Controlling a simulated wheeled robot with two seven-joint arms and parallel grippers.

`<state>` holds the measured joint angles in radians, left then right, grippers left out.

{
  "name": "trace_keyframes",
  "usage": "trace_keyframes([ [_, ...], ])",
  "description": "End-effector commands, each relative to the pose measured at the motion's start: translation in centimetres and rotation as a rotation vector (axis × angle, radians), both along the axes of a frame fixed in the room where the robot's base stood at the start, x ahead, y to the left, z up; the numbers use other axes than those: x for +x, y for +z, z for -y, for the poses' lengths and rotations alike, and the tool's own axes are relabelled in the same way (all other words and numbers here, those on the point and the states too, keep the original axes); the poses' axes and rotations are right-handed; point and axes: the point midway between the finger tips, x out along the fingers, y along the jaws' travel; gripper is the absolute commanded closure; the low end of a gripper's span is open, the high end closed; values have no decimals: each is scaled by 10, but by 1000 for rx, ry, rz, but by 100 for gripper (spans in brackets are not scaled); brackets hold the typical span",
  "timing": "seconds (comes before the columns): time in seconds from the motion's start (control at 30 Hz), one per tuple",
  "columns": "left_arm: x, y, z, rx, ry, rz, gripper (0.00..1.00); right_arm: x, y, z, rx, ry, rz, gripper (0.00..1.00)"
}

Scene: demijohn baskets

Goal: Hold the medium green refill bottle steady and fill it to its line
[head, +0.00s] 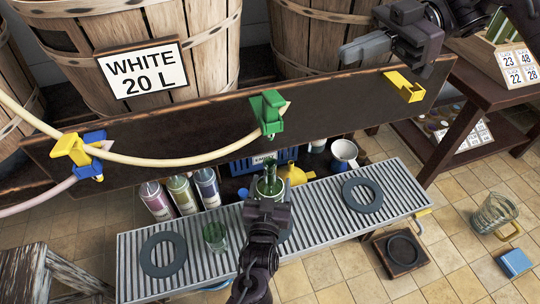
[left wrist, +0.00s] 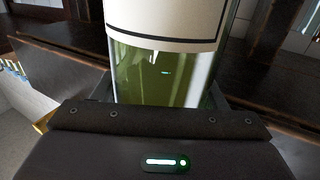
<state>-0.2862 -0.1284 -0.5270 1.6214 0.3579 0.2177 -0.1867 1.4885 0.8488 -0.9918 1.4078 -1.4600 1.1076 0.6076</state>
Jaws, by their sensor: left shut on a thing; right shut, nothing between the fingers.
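The green glass bottle (head: 271,186) stands upright over the slatted grey rack, below the green tap clip in the head view. My left gripper (head: 266,207) is shut on it from the front and hides its lower part. In the left wrist view the bottle (left wrist: 160,80) shows close up, with a white label and a black line across it; I cannot tell the liquid level. The green clip (head: 268,113) sits on the dark board, with a pale hose (head: 180,160) running to it. My right gripper (head: 352,52) is shut and empty, above the board at upper right.
Dark rings (head: 362,195) lie on the rack (head: 320,215), and a small green glass (head: 215,236) stands at left. Several labelled bottles (head: 180,192), a yellow funnel (head: 297,175) and a white mug (head: 344,153) are behind. Wooden barrels (head: 150,40) stand beyond the board.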

Motion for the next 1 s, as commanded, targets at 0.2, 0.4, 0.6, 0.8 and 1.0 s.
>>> trace_keyframes([
  [0.2,0,0,0,0,0,1,13,0,0,0,0,0,0,100],
  [0.4,0,0,0,0,0,1,9,0,0,0,0,0,0,100],
  [0.6,-6,-1,-1,1,0,-1,9,0,0,0,0,0,0,100],
  [0.8,-41,-2,-5,2,-2,-5,9,0,0,0,0,0,0,100],
  [1.0,-83,-1,-11,0,0,-3,9,0,0,0,0,0,0,100],
])
